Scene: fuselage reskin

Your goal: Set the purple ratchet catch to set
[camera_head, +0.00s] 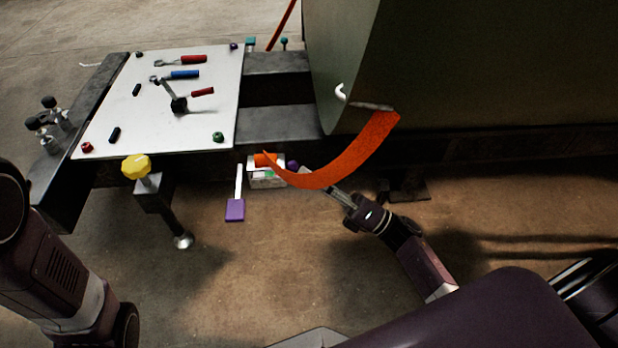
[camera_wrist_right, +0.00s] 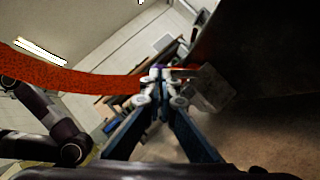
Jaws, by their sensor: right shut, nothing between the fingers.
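I cannot tell which purple part is the catch. My right gripper (camera_head: 331,190) points at the unit from the lower right, its tips partly behind the orange strap. In the wrist view the gripper (camera_wrist_right: 160,78) is shut and empty, with a trace of purple at its tips; contact is unclear. My left gripper is out of view.
The orange strap (camera_head: 350,155) curves down from the green fuselage skin (camera_head: 450,70) across the unit and close to my right gripper. A white board (camera_head: 205,115) with tools lies on the bench. A yellow knob (camera_head: 136,167) stands at the bench's front.

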